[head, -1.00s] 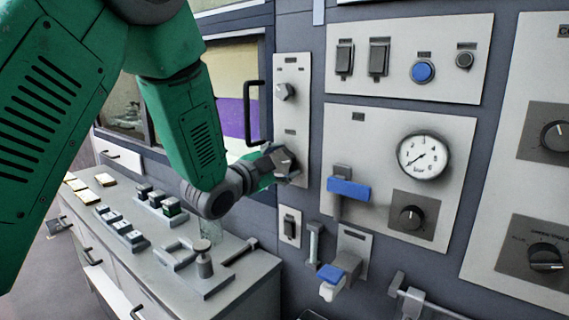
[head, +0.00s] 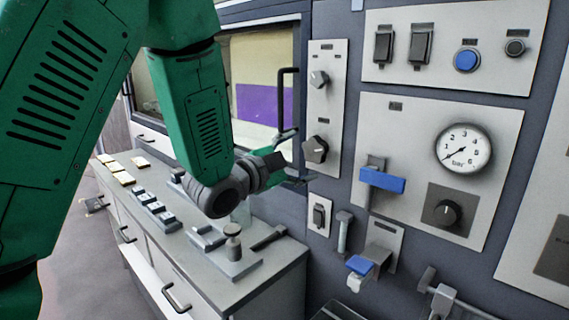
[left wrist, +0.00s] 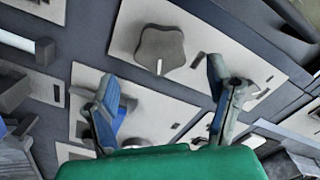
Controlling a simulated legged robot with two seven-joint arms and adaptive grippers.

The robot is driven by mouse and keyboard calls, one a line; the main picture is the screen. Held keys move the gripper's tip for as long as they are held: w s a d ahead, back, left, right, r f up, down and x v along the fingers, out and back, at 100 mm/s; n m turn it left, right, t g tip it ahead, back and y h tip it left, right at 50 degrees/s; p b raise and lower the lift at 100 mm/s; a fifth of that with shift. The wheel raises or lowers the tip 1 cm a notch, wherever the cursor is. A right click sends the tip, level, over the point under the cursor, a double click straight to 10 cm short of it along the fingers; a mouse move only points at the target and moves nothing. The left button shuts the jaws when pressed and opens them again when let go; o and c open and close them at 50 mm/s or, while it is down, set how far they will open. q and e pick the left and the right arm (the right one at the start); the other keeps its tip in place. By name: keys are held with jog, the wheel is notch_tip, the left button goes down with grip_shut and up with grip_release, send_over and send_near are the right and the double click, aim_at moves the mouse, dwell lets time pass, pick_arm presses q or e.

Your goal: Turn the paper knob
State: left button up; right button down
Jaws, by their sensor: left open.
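A narrow light panel (head: 327,112) on the wall carries two grey knobs, an upper one (head: 319,79) and a lower lobed one (head: 316,149). Their labels are too small to read, so I cannot tell which is the paper knob. In the left wrist view a lobed grey knob (left wrist: 160,46) with a white mark sits beyond my fingertips. My left gripper (head: 295,158) is open and empty, just left of the lower knob and apart from it. Its two spread fingers also show in the left wrist view (left wrist: 162,75). My right gripper is not in view.
A black door handle (head: 282,100) stands left of the panel. To the right are a blue lever (head: 382,180), a pressure gauge (head: 463,148) and a dark dial (head: 447,212). A small switch (head: 319,214) sits below. A bench (head: 270,262) with blocks and fittings lies under the arm.

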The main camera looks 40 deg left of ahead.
pick_arm(q)
jog(key=s, duration=0.6)
jog(key=shift+a, duration=0.2)
jog(key=shift+f, duration=0.15)
jog(key=s+d+f+n+g+b, duration=0.1)
jog(key=s+f+n+g, duration=0.15)
jog(key=f, duration=0.75)
jog(key=s+d+f+n+g+y+b, duration=0.1)
jog(key=f+g, duration=0.2)
jog(key=f, duration=0.6)
jog(key=s+d+f+n+g+b, duration=0.1)
jog(key=s+d+f+n+g, duration=0.15)
jog(key=f, duration=0.75)
jog(key=s+d+f+n+g+b, duration=0.1)
jog(key=s+f+g, duration=0.3)
jog(key=s+f, duration=0.6)
jog(key=s+d+f+n+g+b, duration=0.1)
jog(key=s+d+f+n+g, duration=0.2)
jog(key=s+f, duration=0.7)
jog(key=shift+s+d+f+n+g, duration=0.25)
jog(key=shift+s+d+g, duration=0.35)
jog(key=shift+g, duration=0.6)
jog(key=shift+w+r, duration=0.1)
jog(key=shift+w, duration=0.05)
